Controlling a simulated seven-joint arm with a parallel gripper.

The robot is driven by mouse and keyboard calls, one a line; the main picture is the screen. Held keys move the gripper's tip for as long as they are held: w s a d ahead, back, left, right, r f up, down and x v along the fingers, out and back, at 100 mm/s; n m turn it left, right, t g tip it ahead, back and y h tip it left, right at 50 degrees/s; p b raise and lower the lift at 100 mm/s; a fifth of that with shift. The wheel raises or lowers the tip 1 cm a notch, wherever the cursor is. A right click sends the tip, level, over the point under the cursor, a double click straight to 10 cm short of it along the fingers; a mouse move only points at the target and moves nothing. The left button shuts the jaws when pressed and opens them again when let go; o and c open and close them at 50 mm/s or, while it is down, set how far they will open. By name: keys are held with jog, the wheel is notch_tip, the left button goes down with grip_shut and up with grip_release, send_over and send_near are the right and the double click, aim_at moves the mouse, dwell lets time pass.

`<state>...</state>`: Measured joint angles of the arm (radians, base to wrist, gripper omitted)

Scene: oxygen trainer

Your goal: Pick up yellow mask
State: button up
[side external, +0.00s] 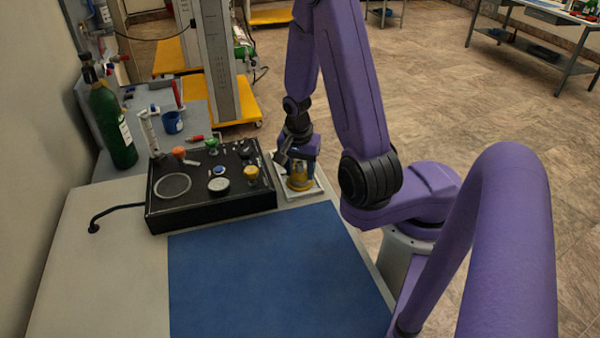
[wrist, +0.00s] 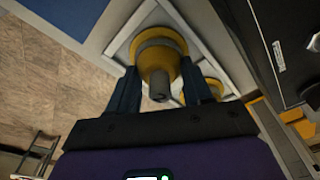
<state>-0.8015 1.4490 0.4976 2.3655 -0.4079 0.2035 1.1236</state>
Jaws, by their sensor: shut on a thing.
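The yellow mask (side external: 299,182) sits at the white tray (side external: 316,187) to the right of the black panel box. In the wrist view the mask (wrist: 158,66) is a yellow cup with a grey band and a grey stub facing the camera. My gripper (side external: 297,165) reaches down over the tray. In the wrist view my gripper's dark fingers (wrist: 160,90) stand on both sides of the mask, shut on it. A second yellow piece (wrist: 212,87) shows behind the right finger. I cannot tell whether the held mask touches the tray.
The black panel box (side external: 210,208) with knobs and a gauge stands left of the tray. A blue mat (side external: 270,270) covers the front of the table and is clear. A green bottle (side external: 112,125) and a blue cup (side external: 172,122) stand at the back left.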

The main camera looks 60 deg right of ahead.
jog(key=shift+r, duration=0.75)
jog(key=s+a+r, duration=0.4)
jog(key=s+r, duration=0.7)
jog(key=s, duration=0.2)
jog(key=w+a+r+n+t, duration=0.15)
jog(key=w+n, duration=0.35)
jog(key=w, duration=0.6)
jog(key=w+r+n+g, duration=0.15)
jog(key=w+n, duration=0.35)
jog(key=w, duration=0.6)
jog(key=w+a+n+t+y, duration=0.1)
jog(key=w+a+n, duration=0.7)
jog(key=w+a, duration=0.6)
jog(key=shift+w+a+f+y, duration=0.15)
jog(key=shift+w+a+y, duration=0.2)
jog(key=shift+a, duration=0.35)
